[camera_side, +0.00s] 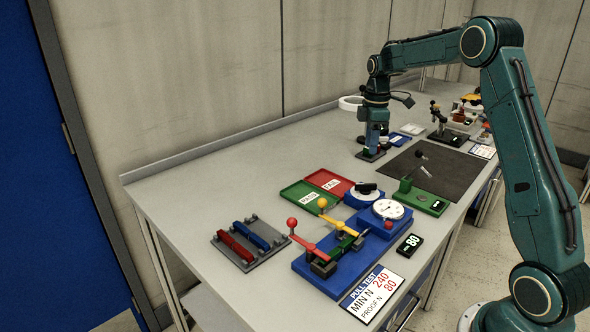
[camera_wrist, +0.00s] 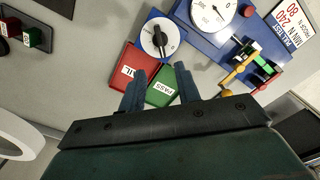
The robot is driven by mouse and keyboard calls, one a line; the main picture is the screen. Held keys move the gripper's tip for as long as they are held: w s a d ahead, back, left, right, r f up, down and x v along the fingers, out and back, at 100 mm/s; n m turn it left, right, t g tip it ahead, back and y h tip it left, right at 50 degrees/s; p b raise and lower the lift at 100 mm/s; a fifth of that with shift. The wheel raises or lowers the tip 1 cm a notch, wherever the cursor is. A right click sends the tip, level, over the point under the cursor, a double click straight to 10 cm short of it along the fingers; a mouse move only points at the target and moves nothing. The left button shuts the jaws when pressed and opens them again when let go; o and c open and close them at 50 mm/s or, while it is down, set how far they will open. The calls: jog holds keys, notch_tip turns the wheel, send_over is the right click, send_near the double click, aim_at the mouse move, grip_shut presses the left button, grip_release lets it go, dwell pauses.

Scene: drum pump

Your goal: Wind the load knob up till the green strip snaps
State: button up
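The load knob (camera_side: 367,188) is a black bar grip on a white dial, on a small blue base beside the gauge. It shows clearly in the wrist view (camera_wrist: 160,39), beyond my fingertips. The green strip (camera_side: 343,244) lies on the blue pull tester (camera_side: 310,262), near the red-ball and yellow-ball levers. It looks whole, partly hidden by the levers, and shows small in the wrist view (camera_wrist: 263,64). The round white gauge (camera_side: 388,209) has a thin needle. My gripper (camera_wrist: 160,83) is open and empty, its fingers apart. In the side view it hangs behind the knob, away from it.
Red FAIL (camera_side: 329,181) and green PASS (camera_side: 304,195) trays lie beside the knob. A grey rack (camera_side: 228,247) holds red and blue bars. A PULL TEST card (camera_side: 371,294), a small "80" display (camera_side: 410,244), a dark mat (camera_side: 432,168) and a white ring (camera_side: 350,103) lie around.

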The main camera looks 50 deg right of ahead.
aim_at(366, 184)
notch_tip(366, 184, down, 13)
jog(key=shift+r, duration=0.15)
dwell(0.4)
grip_shut()
